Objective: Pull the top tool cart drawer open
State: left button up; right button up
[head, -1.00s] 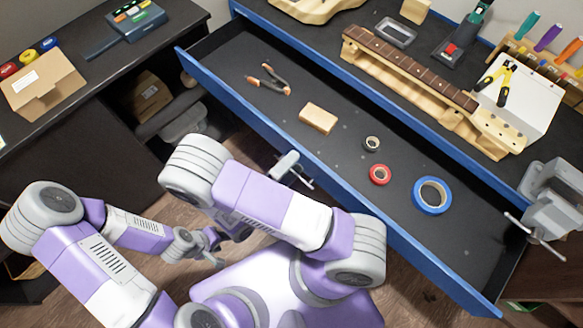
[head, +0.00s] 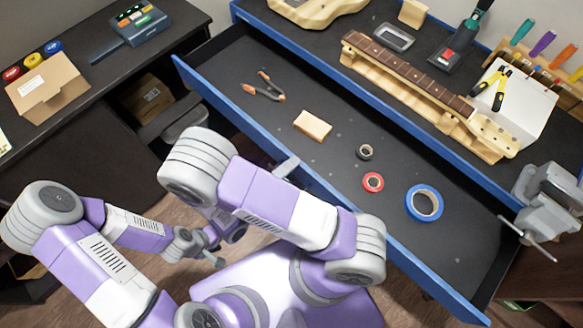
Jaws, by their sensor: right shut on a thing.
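The top drawer (head: 455,258) of the blue tool cart stands well open, its blue front edge running diagonally across the head view. It has a black floor. My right gripper (head: 287,166) is at the outside of the drawer front, near its middle, and is shut on the drawer's handle. The handle and fingertips are mostly hidden by my forearm and the gripper itself. My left gripper (head: 216,258) hangs low over the floor at the left, away from the drawer. Its finger spacing is too small to tell.
In the drawer lie pliers (head: 264,87), a wood block (head: 312,125), and black (head: 365,152), red (head: 373,182) and blue (head: 424,187) tape rolls. On the cart top are a guitar neck (head: 410,75) and a vise (head: 548,205). A dark bench (head: 80,120) stands left.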

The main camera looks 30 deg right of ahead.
jog(key=shift+s+a+f, duration=0.15)
jog(key=shift+s+a, duration=0.2)
jog(key=shift+a, duration=0.55)
jog(key=shift+s+a+f, duration=0.1)
jog(key=shift+s+a, duration=0.2)
jog(key=shift+a, duration=0.65)
jog(key=shift+s+a+f, duration=0.15)
jog(key=shift+s+a, duration=0.2)
jog(key=shift+a, duration=0.55)
jog(key=c, duration=0.5)
jog(key=shift+s+a+f, duration=0.1)
jog(key=shift+s+a, duration=0.1)
jog(key=shift+a, duration=0.45)
jog(key=shift+c, duration=1.4)
